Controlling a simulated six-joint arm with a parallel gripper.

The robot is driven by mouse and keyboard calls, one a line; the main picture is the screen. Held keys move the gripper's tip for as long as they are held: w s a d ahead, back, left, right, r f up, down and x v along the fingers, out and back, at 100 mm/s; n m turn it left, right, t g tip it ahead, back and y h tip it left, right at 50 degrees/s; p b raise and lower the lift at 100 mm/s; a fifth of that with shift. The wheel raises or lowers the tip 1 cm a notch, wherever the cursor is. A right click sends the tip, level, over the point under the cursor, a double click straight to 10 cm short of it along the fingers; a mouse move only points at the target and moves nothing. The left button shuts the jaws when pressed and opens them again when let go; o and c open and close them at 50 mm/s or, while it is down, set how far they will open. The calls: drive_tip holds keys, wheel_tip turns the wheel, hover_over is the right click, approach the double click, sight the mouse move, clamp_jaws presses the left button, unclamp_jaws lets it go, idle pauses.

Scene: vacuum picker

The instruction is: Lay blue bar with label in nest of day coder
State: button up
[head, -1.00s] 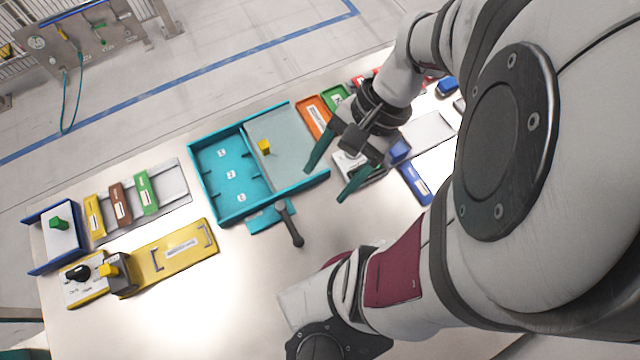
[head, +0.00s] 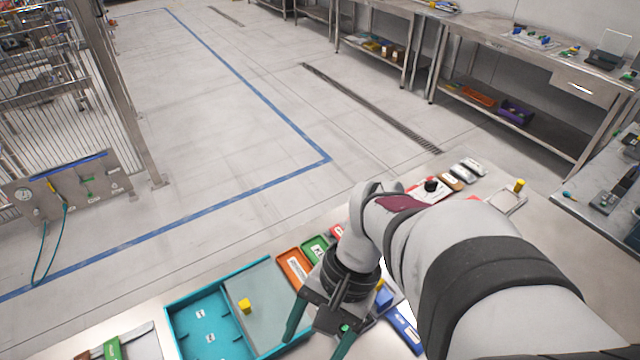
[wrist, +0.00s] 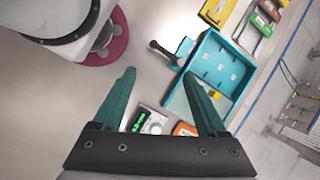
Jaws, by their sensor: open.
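The blue bar with a white label (head: 405,330) lies on the table at the bottom of the head view, to the right of my gripper, partly cut by my arm. My gripper (head: 315,345) is open and empty above the table, between the teal tray and the blue bar. The wrist view shows its two green fingers apart (wrist: 160,73), with bare table between their tips. A small unit with green marks and a white dial (wrist: 145,121) lies below the fingers there; I cannot tell whether it is the day coder. The bar is not visible in the wrist view.
A teal tray (head: 190,300) with a yellow block (head: 244,306) stands left of my gripper. Orange (head: 293,267) and green (head: 316,250) bins stand behind it. A unit with a black knob (head: 432,187) stands at the far end.

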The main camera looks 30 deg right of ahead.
drive_tip(key=d+f+m+t+y, duration=0.3)
drive_tip(key=d+f+m+t, duration=0.15)
drive_tip(key=d+m, duration=0.45)
drive_tip(key=s+d+f+m+t+h, duration=0.2)
drive_tip(key=s+d+f+m+t, duration=0.1)
drive_tip(key=s+d+f+m, duration=0.1)
drive_tip(key=s+d+f+m+t+h, duration=0.3)
drive_tip(key=s+d+f+m, duration=0.1)
drive_tip(key=s+m, duration=0.1)
drive_tip(key=s+d+f+m+t+h, duration=0.2)
drive_tip(key=s+d+f+m+t, duration=0.1)
drive_tip(key=s+d+f+m, duration=0.1)
drive_tip(key=shift+s+d+m+t+h, duration=0.15)
drive_tip(key=shift+s+m, duration=0.15)
drive_tip(key=shift+s, duration=0.3)
drive_tip(key=shift+s+d+m+t+h, duration=0.15)
drive_tip(key=shift+s+m, duration=0.15)
drive_tip(key=shift+s, duration=0.3)
drive_tip(key=shift+w+a+f, duration=0.1)
drive_tip(key=shift+f, duration=0.2)
drive_tip(key=x, duration=0.7)
drive_tip(key=r+x, duration=0.1)
drive_tip(key=x, duration=0.3)
drive_tip(key=shift+w+d, duration=0.25)
drive_tip(key=shift+w, duration=0.05)
clamp_jaws()
